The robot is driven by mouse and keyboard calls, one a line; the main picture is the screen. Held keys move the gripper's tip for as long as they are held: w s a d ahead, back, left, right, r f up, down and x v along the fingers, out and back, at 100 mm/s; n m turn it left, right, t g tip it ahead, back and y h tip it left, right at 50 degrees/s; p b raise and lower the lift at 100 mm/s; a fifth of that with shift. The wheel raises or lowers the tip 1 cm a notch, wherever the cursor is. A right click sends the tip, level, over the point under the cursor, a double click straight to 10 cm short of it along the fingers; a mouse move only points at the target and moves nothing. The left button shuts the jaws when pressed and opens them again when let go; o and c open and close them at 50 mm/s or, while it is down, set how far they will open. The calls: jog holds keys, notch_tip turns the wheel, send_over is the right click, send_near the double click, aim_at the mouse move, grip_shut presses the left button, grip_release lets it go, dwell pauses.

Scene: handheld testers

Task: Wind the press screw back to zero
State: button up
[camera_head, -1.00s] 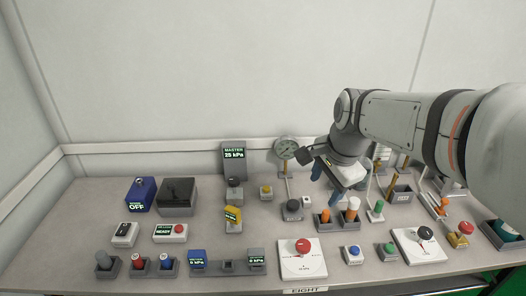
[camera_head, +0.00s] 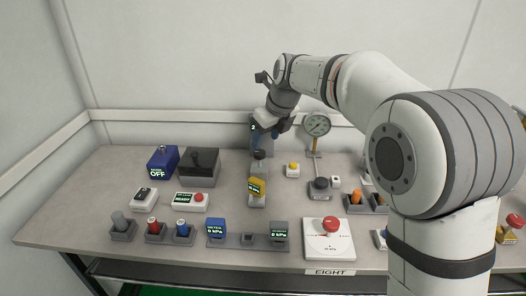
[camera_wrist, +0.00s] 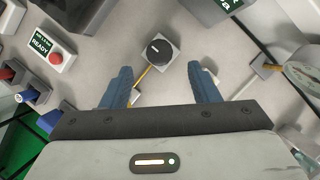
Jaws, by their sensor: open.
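A black round knob on a grey square block, apparently the press screw (camera_head: 259,156), stands in front of the MASTER display (camera_head: 255,148). In the wrist view the knob (camera_wrist: 159,50) lies beyond and between my fingertips, with a white mark on its top. My gripper hides most of the MASTER reading. A dial gauge (camera_head: 317,125) stands to the right on a post.
A yellow button box (camera_head: 293,168) and another black knob (camera_head: 320,184) are to the right. A black box (camera_head: 200,163) is to the left. My arm hides the table's right side.

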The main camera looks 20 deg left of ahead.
aim_at(261, 152)
jog(key=b+x, duration=0.1)
jog(key=x, duration=0.4)
jog(key=shift+f, duration=0.25)
jog(key=shift+c, duration=0.4)
jog(key=shift+r, duration=0.1)
jog(key=c, duration=0.9)
